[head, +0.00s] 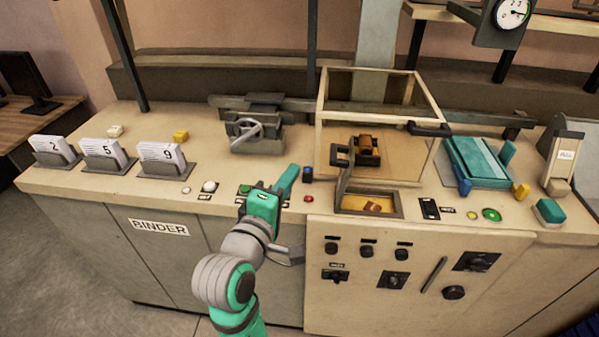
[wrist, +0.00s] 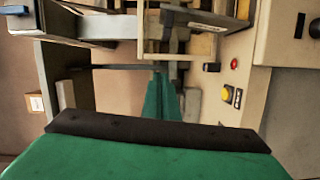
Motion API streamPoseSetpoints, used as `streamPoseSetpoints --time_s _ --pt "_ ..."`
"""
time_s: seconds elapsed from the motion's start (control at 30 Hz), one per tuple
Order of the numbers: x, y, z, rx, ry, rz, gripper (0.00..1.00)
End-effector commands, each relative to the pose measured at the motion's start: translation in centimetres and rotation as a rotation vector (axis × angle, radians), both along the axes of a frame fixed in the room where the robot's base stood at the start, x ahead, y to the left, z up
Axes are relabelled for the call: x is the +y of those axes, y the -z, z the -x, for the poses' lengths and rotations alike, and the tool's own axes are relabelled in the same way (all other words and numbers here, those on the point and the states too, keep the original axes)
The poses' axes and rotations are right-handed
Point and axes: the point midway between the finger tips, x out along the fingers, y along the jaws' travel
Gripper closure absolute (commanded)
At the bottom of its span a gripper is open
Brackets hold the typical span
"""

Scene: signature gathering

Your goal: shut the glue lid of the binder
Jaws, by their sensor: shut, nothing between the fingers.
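The binder is a long cream-topped machine (head: 225,185) with a BINDER label on its front. Its glue well (head: 398,213) is a framed recess with brown content, in front of the clear case.
A clear case (head: 325,120) stands behind the well, with a brown-topped block inside. A grey clamp with a handwheel (head: 262,138) stands behind my gripper. Numbered card holders (head: 103,158) are at left, a teal press (head: 478,160) at right. Small buttons line the front edge.

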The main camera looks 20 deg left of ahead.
Motion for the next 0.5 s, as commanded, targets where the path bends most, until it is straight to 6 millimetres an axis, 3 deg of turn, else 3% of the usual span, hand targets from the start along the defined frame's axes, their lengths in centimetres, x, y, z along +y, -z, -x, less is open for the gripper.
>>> streamPoseSetpoints --time_s 0.47,0.5 --pt "0.2 0.3 -8.7 0.000 0.002 -0.003 1.00" --pt "-0.8 0.4 -8.7 0.001 0.004 -0.003 1.00"
